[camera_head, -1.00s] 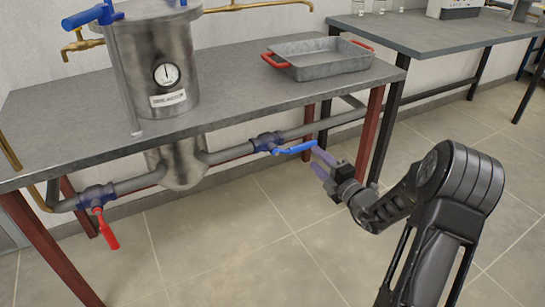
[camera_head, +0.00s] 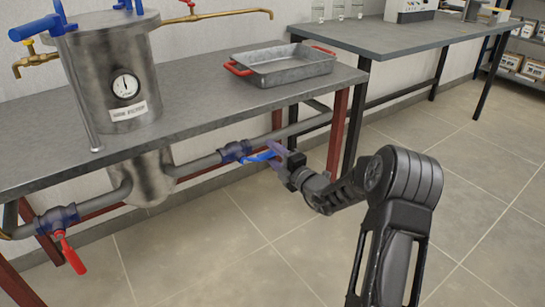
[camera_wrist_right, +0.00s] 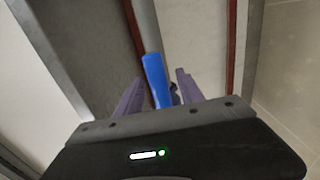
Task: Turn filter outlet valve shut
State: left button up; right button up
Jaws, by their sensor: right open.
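A valve with a blue lever (camera_head: 260,156) sits on the grey pipe under the bench, to the right of the steel filter vessel (camera_head: 112,75). The blue lever lies roughly along the pipe, pointing right. My right gripper (camera_head: 276,157) is open at the lever's free end. In the right wrist view the blue lever (camera_wrist_right: 155,80) stands between the two open purple fingers (camera_wrist_right: 158,92), nearer the left one; whether they touch it I cannot tell. A second valve with a red handle (camera_head: 70,254) hangs at the pipe's left end. My left gripper is not in view.
The grey bench (camera_head: 215,105) lies above the pipe and carries a metal tray (camera_head: 285,68) with red handles. A red bench leg (camera_head: 338,130) stands close behind my right gripper. The tiled floor (camera_head: 270,265) in front is clear.

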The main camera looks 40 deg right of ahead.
jog(key=shift+w, duration=0.2)
jog(key=shift+c, duration=0.5)
grip_shut()
dwell(0.8)
